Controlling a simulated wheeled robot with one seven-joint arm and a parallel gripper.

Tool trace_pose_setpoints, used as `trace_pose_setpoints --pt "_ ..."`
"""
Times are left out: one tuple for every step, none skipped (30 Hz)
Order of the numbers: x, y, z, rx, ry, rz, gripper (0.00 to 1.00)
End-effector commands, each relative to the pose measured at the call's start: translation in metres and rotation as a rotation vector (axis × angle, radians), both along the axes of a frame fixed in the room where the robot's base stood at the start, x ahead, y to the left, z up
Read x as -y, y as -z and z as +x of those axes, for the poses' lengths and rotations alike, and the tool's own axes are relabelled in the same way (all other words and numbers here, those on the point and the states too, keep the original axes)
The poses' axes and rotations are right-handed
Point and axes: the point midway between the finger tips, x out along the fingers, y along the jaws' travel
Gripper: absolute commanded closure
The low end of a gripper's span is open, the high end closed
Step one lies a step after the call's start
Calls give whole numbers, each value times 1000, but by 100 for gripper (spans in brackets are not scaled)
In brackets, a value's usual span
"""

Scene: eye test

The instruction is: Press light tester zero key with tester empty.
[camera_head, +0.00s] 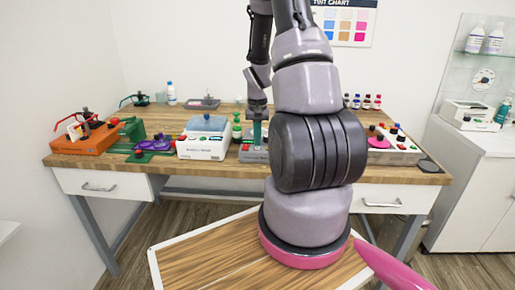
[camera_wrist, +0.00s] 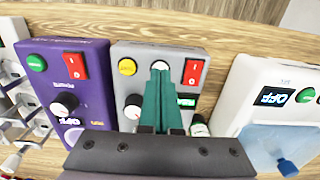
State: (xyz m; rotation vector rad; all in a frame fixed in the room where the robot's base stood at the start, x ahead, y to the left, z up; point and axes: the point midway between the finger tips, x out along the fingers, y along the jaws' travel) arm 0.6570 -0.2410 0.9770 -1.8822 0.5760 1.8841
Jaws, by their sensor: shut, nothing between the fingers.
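I cannot read which button is the zero key. My gripper (camera_wrist: 160,72) is shut and empty, its teal fingers pointing at the white button. The tips overlap its lower edge; I cannot tell whether they touch. In the head view my gripper (camera_head: 257,143) is over the grey box (camera_head: 252,157), partly behind my arm. The fingers hide the box's middle.
A purple device (camera_wrist: 85,57) stands close to the left in the wrist view, a white device (camera_wrist: 244,75) with an OFF display to the right. A small bottle (camera_wrist: 199,128) stands near my fingers. The wooden table (camera_head: 222,172) is crowded, with a clear front strip.

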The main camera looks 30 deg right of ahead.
Motion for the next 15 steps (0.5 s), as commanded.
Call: trace_pose_setpoints --pt "0 -5 1 3 0 -1 100" --pt "0 -8 1 3 0 -1 100" --pt "0 -11 1 2 1 0 100" --pt "0 -13 1 3 1 -1 100" --pt "0 -16 1 3 1 -1 100" --pt "0 -19 1 3 1 -1 100" --pt "0 -22 1 3 1 -1 100" --pt "0 -24 1 3 1 -1 100" --pt "0 -27 1 3 1 -1 100" --pt "0 -29 1 3 0 -1 100" --pt "0 -32 1 3 0 -1 100" --pt "0 -35 1 3 0 -1 100" --pt "0 -38 1 3 0 -1 100" --pt "0 -40 1 4 0 -1 100" --pt "0 -43 1 3 0 -1 100"
